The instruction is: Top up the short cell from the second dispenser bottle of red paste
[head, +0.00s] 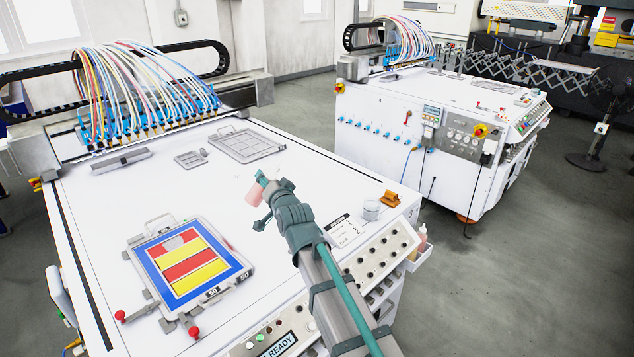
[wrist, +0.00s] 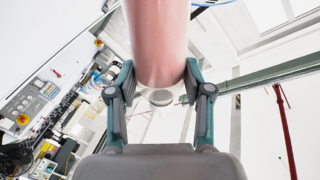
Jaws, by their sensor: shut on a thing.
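My gripper (head: 264,204) is shut on a pale pink bottle (head: 255,193), held tilted above the white table at mid-right. In the wrist view the bottle (wrist: 158,40) fills the top centre between the two fingers of my gripper (wrist: 158,85). The mould tray (head: 243,274) lies at the table's left front, with a blue border and red and yellow bars. Its top red bar has a grey patch (head: 174,243), where the fill looks short. The bottle is apart from the tray, to its upper right. A second pinkish bottle (head: 422,239) stands in a side holder at the right edge.
A clear cup (head: 371,210), an orange block (head: 390,198) and a label card (head: 345,230) lie near the right edge. Empty grey frames (head: 246,145) lie at the back. Red-knobbed clamps (head: 194,332) stand before the tray. The table centre is clear.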

